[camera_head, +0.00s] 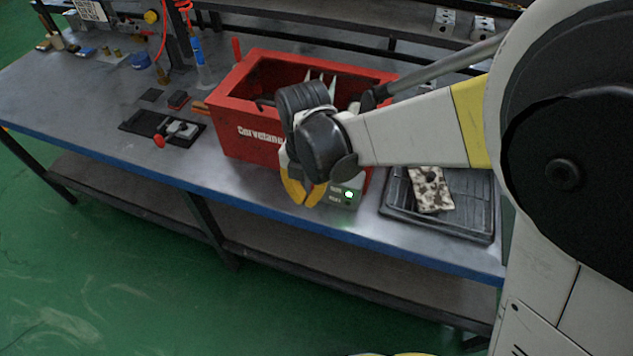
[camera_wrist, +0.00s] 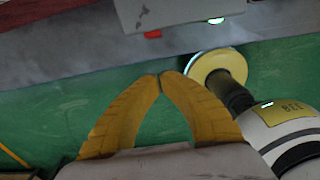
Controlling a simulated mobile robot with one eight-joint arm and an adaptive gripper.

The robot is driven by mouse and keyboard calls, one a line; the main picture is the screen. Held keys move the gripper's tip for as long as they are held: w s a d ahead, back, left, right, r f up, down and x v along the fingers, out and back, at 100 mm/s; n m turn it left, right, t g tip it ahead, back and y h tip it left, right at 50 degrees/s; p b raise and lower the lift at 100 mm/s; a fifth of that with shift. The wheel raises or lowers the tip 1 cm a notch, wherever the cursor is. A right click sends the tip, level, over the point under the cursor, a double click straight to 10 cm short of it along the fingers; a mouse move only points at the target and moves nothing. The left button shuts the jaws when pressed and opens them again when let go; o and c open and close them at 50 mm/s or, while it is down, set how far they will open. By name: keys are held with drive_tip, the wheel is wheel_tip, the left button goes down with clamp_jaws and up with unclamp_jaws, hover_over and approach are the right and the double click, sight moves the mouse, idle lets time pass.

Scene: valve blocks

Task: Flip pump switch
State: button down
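The pump switch box (camera_head: 345,196) is a small box with a green-tinted face and a bright light, near the bench's front edge before the red toolbox. In the wrist view, a grey box (camera_wrist: 180,8) at the top edge has a small red switch (camera_wrist: 152,34) and a glowing green-white light (camera_wrist: 216,20). My gripper (camera_head: 304,200) has yellow fingers and hangs just left of the box in the head view. In the wrist view, my gripper's fingertips (camera_wrist: 160,76) meet, with nothing between them, and appear below the red switch, apart from it. The switch's position is unclear.
The red toolbox (camera_head: 240,135) stands behind my gripper, partly hidden by my arm. A black tray (camera_head: 470,215) with a speckled block (camera_head: 430,190) is at right. A red-handled clamp (camera_head: 175,133) lies at left. The blue bench edge (camera_head: 270,218) runs just in front.

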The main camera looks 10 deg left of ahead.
drive_tip(key=w+r+p, duration=0.3)
drive_tip(key=r, duration=0.6)
drive_tip(key=shift+w+d, duration=0.15)
drive_tip(key=shift+w, duration=0.15)
drive_tip(key=d+r+m+t, duration=0.1)
drive_tip(key=d+r+m, duration=0.2)
drive_tip(key=d+m, duration=0.3)
drive_tip(key=s+d+r+m+t+y, duration=0.1)
drive_tip(key=d+r+m, duration=0.2)
drive_tip(key=d+m, duration=0.3)
drive_tip(key=d+r+m+t, duration=0.2)
drive_tip(key=d+r+m, duration=0.1)
drive_tip(key=d+m, duration=0.3)
drive_tip(key=s+d+m+t+h, duration=0.1)
drive_tip(key=s+d+m+t, duration=0.2)
drive_tip(key=d+m, duration=1)
drive_tip(key=s+m, duration=0.3)
drive_tip(key=m, duration=0.1)
drive_tip(key=shift+s+d+r+t, duration=0.25)
drive_tip(key=shift+s+d+t, duration=0.05)
drive_tip(key=shift+s+d, duration=0.1)
